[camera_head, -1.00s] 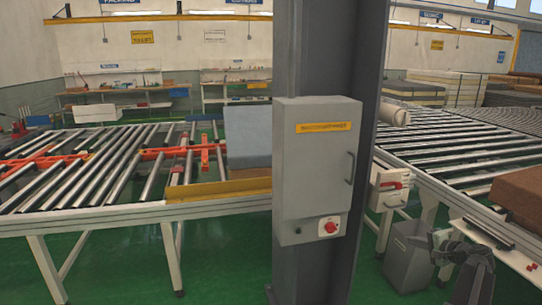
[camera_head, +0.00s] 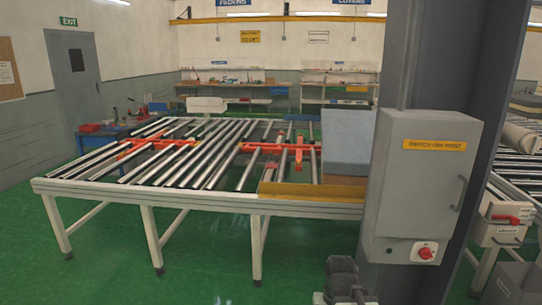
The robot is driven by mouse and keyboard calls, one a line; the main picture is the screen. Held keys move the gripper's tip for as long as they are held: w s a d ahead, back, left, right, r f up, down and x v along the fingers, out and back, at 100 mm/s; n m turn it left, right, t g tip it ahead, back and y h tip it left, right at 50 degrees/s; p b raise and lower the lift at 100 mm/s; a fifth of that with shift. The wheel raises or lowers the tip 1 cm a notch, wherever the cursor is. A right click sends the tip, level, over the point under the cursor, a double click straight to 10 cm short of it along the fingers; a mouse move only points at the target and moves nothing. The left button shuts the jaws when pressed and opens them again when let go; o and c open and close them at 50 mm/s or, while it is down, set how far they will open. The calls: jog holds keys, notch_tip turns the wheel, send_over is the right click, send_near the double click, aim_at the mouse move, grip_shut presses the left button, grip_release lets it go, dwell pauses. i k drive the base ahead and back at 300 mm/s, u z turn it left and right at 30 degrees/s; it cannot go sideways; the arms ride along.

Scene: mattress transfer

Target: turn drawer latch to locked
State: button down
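A pale drawer box (camera_head: 500,235) hangs under the roller conveyor at the right edge of the picture. A red latch handle (camera_head: 508,219) lies across its upper front; it is small, and its exact setting cannot be read. My gripper (camera_head: 345,282) is dark and low in the picture, left of the pillar's base and well apart from the drawer. Its fingers are too dark and cut off to tell whether they are open or shut.
A grey pillar (camera_head: 447,58) carries a grey cabinet (camera_head: 420,190) with a red knob (camera_head: 425,252), standing between my gripper and the drawer. A roller table (camera_head: 200,192) fills the left and middle. A grey bin (camera_head: 512,283) stands below the drawer. Green floor (camera_head: 110,270) is clear at front left.

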aim_at(514, 221)
jog(key=u, duration=0.8)
jog(key=k, duration=1.05)
jog(key=z, duration=0.95)
jog(key=i, duration=1)
